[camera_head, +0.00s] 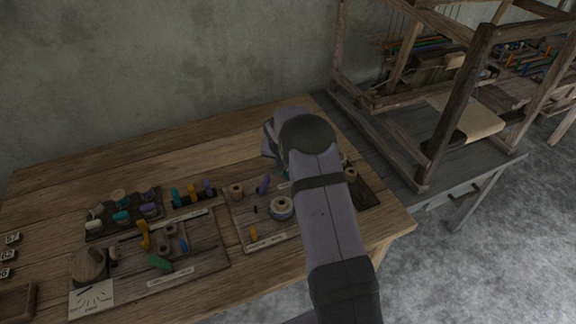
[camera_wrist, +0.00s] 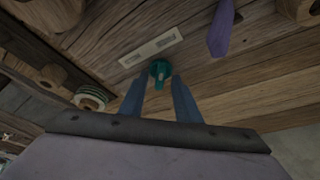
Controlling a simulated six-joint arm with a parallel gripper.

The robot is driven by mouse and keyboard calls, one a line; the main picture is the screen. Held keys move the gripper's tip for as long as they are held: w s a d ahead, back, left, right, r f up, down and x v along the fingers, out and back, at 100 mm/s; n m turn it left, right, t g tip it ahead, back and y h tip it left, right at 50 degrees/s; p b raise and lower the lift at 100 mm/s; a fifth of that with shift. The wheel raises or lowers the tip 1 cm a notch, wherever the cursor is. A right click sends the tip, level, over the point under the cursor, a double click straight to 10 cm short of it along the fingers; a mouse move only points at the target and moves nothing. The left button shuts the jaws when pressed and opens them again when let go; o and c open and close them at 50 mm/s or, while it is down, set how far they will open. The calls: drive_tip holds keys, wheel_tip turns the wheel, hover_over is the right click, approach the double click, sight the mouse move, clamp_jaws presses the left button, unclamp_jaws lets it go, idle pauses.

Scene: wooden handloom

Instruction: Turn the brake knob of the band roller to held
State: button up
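A teal knob (camera_wrist: 160,70) with a narrow grip bar sits on the wooden board in the wrist view, beside a pale label plate (camera_wrist: 151,50) that I cannot read. The grip bar points toward my gripper. My gripper (camera_wrist: 159,82) has its two blue fingers apart, one on each side of the knob, with a gap visible on both sides. A reel wound with a pale and green band (camera_wrist: 92,98) shows at the left. In the head view the same kind of banded reel (camera_head: 281,208) stands left of my arm, which hides my fingertips and most of the knob.
A purple peg (camera_wrist: 221,30) and a wooden spool (camera_wrist: 51,77) stand near the knob. In the head view, another board (camera_head: 212,243) with pegs and a round wooden knob (camera_head: 89,263) lies left. A loom frame (camera_head: 455,100) stands right. Bare tabletop (camera_head: 70,180) lies behind.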

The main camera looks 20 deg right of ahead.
clamp_jaws()
